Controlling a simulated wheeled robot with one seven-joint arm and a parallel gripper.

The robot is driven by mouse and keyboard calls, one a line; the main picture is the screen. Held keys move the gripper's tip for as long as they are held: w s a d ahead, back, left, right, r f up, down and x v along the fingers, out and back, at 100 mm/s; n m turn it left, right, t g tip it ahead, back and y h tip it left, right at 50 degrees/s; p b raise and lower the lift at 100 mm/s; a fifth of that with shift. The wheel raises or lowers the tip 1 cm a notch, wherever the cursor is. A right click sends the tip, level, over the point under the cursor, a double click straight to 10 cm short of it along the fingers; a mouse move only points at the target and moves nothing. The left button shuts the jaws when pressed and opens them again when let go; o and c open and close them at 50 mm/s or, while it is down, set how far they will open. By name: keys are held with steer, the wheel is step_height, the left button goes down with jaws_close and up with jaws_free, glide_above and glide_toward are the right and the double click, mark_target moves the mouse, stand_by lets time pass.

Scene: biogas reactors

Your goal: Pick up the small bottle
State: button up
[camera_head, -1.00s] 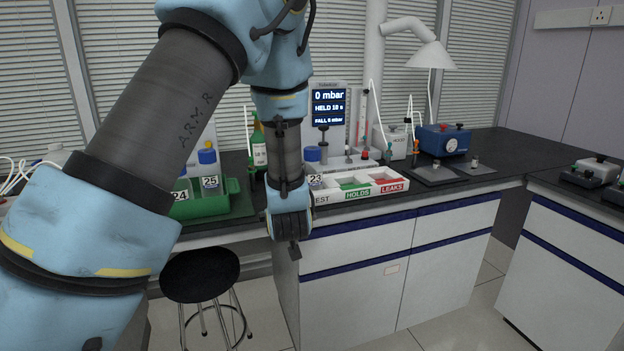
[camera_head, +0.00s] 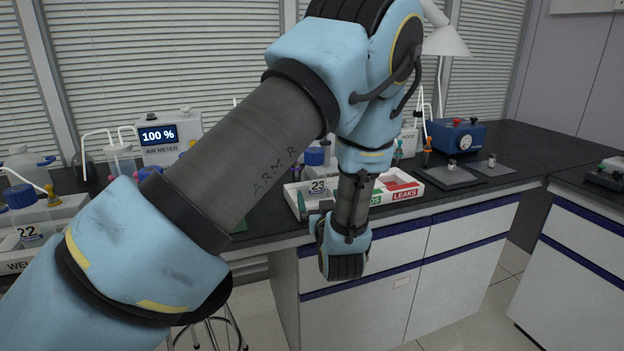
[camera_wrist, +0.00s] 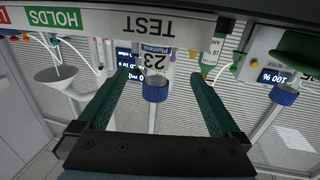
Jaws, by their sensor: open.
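A small clear bottle labelled 23 (camera_head: 317,184) with a blue cap stands in the test section of the white tray (camera_head: 405,195), partly behind my arm. In the wrist view, which is upside down, the bottle labelled 23 (camera_wrist: 155,63) appears between my two dark green fingers, its blue cap toward the picture's bottom. My gripper (camera_wrist: 161,76) is open and empty, facing the tray's front. It looks short of the bottle, with no contact visible. In the head view my gripper is largely hidden by my wrist.
Another blue-capped bottle (camera_wrist: 284,95) shows at right in the wrist view. A bottle labelled 22 (camera_head: 30,225) stands at far left. The tray has green and red sections. A blue box (camera_head: 457,137) stands further right. A black stool is partly hidden below my arm.

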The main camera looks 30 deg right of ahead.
mark_target(316, 185)
steer(key=p+x, duration=0.1)
steer(key=x, duration=0.4)
steer(key=shift+w+d, duration=0.1)
steer(key=shift+w, duration=0.05)
steer(key=p+x, duration=0.3)
steer(key=x, duration=0.1)
steer(key=shift+d, duration=0.1)
steer(key=shift+w+d, duration=0.2)
steer(key=shift+w, duration=0.35)
steer(key=shift+f, duration=0.1)
steer(key=shift+c, duration=0.4)
steer(key=c, duration=1.2)
steer(key=shift+c, duration=0.3)
